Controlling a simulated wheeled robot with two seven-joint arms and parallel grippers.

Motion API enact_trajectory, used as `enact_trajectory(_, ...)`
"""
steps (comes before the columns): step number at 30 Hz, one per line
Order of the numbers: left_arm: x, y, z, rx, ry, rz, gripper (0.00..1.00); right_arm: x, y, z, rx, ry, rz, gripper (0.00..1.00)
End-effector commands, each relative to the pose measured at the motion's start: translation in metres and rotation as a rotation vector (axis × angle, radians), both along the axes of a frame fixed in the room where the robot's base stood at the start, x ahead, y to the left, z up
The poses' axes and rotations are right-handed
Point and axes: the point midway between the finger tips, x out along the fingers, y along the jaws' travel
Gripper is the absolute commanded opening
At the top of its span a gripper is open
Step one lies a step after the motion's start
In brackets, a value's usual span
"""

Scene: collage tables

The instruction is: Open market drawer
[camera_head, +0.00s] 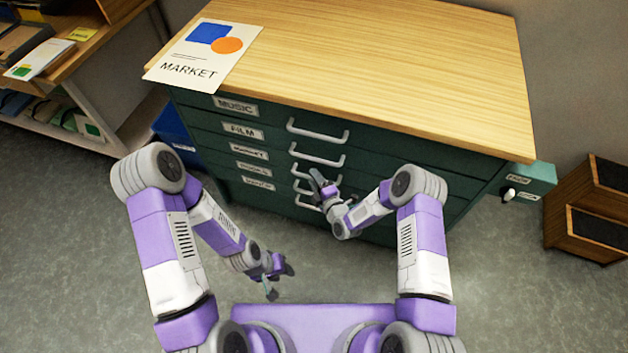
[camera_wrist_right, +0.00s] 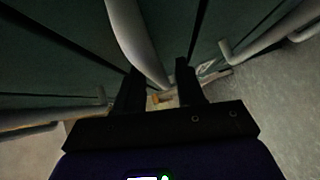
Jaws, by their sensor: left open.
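The dark green drawer cabinet (camera_head: 410,160) has a stack of labelled drawers with pale bar handles. The top two labels read MUSIC and FILM; the small label (camera_head: 249,151) below them appears to read Market. The drawer fronts look flush. My right gripper (camera_head: 318,181) is at the lower handles and hides part of them. In the right wrist view a pale handle (camera_wrist_right: 138,40) runs down between the two dark, separated fingers (camera_wrist_right: 160,88); whether they press on it is unclear. My left gripper (camera_head: 279,281) hangs open and empty over the floor, away from the cabinet.
A MARKET sheet (camera_head: 203,55) lies on the wooden cabinet top (camera_head: 390,60). A shelf unit (camera_head: 85,50) stands at the left with a blue bin (camera_head: 172,130) beside the cabinet. Wooden boxes (camera_head: 590,205) stand at the right. The floor before the cabinet is clear.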

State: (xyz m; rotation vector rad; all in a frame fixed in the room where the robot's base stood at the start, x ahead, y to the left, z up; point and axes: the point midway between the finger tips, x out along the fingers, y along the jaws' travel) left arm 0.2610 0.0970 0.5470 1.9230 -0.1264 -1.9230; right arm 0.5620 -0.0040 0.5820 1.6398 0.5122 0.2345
Motion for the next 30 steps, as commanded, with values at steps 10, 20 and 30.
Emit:
enact_trajectory(10, 0.0, 0.0, -0.0028, 0.0, 0.0, 0.0, 0.43, 0.0076, 0.0042, -0.0009, 0.0, 0.002, 0.0, 0.38)
enact_trajectory(20, 0.0, 0.0, -0.0028, 0.0, 0.0, 0.0, 0.43, 0.0075, 0.004, -0.0009, 0.0, 0.001, 0.0, 0.0)
enact_trajectory(30, -0.0001, 0.0, -0.0017, 0.0, 0.0, 0.0, 0.43, 0.0054, 0.0043, -0.0004, 0.0, 0.001, 0.0, 0.0)
